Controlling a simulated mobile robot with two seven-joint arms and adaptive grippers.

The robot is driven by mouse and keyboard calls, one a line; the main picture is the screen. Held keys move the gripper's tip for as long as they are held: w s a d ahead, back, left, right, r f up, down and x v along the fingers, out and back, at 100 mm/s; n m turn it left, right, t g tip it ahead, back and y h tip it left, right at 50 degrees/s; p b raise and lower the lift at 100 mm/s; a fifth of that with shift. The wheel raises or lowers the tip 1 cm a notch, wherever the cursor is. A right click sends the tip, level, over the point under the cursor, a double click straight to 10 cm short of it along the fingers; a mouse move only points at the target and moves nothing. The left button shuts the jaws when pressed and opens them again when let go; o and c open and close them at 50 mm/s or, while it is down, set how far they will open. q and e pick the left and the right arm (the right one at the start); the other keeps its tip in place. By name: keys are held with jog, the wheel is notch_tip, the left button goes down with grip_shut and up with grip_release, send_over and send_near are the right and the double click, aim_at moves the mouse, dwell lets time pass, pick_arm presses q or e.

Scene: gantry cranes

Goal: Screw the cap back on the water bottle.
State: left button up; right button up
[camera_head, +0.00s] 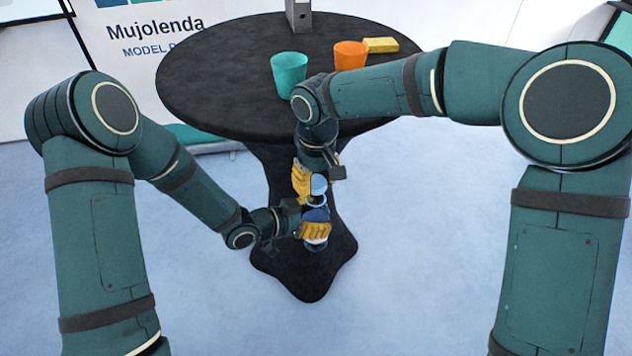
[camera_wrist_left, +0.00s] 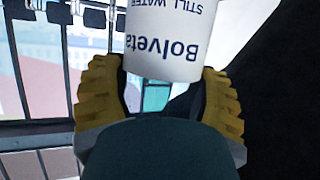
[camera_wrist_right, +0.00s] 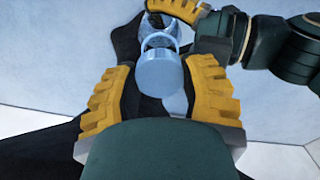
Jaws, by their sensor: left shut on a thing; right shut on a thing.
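The water bottle (camera_head: 316,214) is held in front of the table by my left gripper (camera_head: 314,231), whose yellow fingers are shut around its body. Its white label (camera_wrist_left: 165,45) reads upside down in the left wrist view. My right gripper (camera_head: 310,182) is just above, shut on the pale blue cap (camera_wrist_right: 159,70). The cap also shows in the head view (camera_head: 319,184). In the right wrist view the clear bottle neck (camera_wrist_right: 160,40) shows beyond the cap, roughly lined up with it. I cannot tell whether cap and neck touch; the threads are hidden.
The round black table (camera_head: 215,85) stands behind my grippers. On it are a teal cup (camera_head: 289,75), an orange cup (camera_head: 350,54), a yellow sponge (camera_head: 381,45) and a grey binder (camera_head: 298,15). My right forearm passes close in front of the cups. The floor at both sides is clear.

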jog(key=shift+f, duration=0.9)
jog(key=shift+f, duration=0.55)
pick_arm(q)
grip_shut()
pick_arm(e)
jog(key=m, duration=1.7)
jog(key=shift+m, duration=0.3)
jog(key=m, duration=0.8)
